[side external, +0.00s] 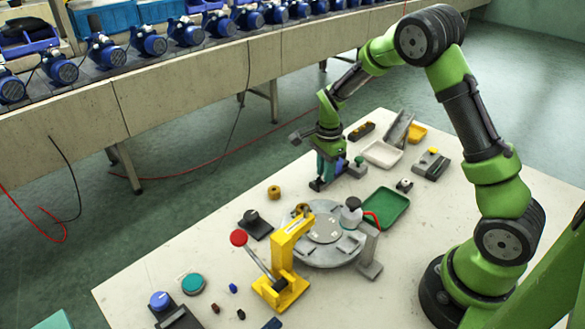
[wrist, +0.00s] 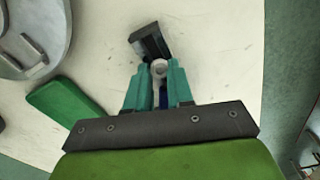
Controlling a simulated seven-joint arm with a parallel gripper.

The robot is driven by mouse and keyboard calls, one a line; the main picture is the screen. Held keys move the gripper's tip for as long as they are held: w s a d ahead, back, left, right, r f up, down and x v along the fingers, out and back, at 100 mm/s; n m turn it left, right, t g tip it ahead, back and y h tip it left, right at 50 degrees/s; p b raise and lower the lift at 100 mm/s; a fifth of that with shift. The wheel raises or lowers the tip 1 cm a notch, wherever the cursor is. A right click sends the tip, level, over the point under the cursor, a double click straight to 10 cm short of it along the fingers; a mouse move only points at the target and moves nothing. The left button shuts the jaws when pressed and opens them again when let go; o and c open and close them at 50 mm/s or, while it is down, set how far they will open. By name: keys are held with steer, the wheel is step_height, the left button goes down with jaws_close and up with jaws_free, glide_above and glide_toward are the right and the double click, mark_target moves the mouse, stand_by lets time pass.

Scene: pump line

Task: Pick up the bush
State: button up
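My gripper (side external: 318,184) is low over the white table, pointing down, beside a small dark block. In the wrist view, the teal fingers of my gripper (wrist: 159,72) stand a little apart, with a small pale grey round part (wrist: 159,68) between their tips. This part may be the bush; I cannot tell whether the fingers press on it. The dark block (wrist: 148,40) lies just beyond the fingertips. Something dark blue shows between the fingers. A brass-coloured ring-like part (side external: 273,191) stands alone on the table, left of my gripper in the side view.
A grey round turntable (side external: 325,232) and a yellow lever press (side external: 285,262) stand nearby. A green tray (side external: 386,207), a pale tray (side external: 382,154) and a grey device (side external: 431,165) lie to the right. A conveyor with blue pumps runs behind.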

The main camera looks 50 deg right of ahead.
jaws_close()
steer(key=shift+r, duration=0.75)
stand_by(0.4)
steer(key=shift+r, duration=2.15)
